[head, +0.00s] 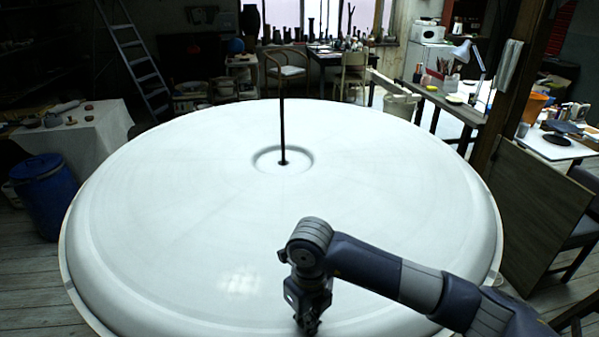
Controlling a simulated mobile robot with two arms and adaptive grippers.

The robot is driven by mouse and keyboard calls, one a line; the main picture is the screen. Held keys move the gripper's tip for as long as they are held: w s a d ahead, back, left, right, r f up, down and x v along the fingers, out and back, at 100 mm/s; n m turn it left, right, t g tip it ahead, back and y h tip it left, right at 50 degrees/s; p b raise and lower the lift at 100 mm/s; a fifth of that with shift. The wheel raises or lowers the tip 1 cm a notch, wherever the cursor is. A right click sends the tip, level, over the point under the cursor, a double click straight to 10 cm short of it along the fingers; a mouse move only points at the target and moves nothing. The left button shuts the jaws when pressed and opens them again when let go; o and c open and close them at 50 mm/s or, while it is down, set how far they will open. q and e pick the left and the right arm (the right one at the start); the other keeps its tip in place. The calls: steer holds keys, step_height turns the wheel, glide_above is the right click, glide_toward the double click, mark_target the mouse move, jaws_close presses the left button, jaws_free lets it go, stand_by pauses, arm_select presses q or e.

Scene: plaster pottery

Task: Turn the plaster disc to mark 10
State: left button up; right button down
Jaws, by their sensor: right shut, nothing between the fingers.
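The plaster disc (190,215) is a large white round slab that fills the middle of the head view. A thin dark rod (282,120) stands upright from a shallow ring-shaped hollow at its centre. No numbered marks can be made out on the disc or its rim. My right gripper (308,328) points down over the near part of the disc, right of centre. It is shut and empty, and I cannot tell whether its tips touch the plaster. My left gripper is not in view.
A blue barrel (47,193) stands close to the disc's left side. A wooden post (515,85) and a dark panel (537,215) stand close on the right. A ladder (137,60), tables and chairs are farther back. Grey floorboards show at the lower left.

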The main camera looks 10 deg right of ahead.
mark_target(270, 330)
steer(key=shift+d+f, duration=0.15)
steer(key=shift+d, duration=0.05)
steer(key=shift+a+b, duration=0.4)
steer(key=shift+a, duration=0.55)
steer(key=shift+a+f+b, duration=0.15)
steer(key=shift+a+b, duration=0.45)
steer(key=shift+a, duration=1.3)
steer(key=shift+w+a+f+b, duration=0.1)
steer(key=shift+a+b, duration=0.25)
steer(key=shift+a, duration=0.6)
steer(key=shift+w+a+f+b, duration=0.1)
steer(key=shift+a+b, duration=0.2)
steer(key=shift+a, duration=0.6)
steer(key=shift+s+d+r, duration=0.1)
steer(key=shift+s+d, duration=0.05)
steer(key=shift+d, duration=0.4)
steer(key=shift+r, duration=0.1)
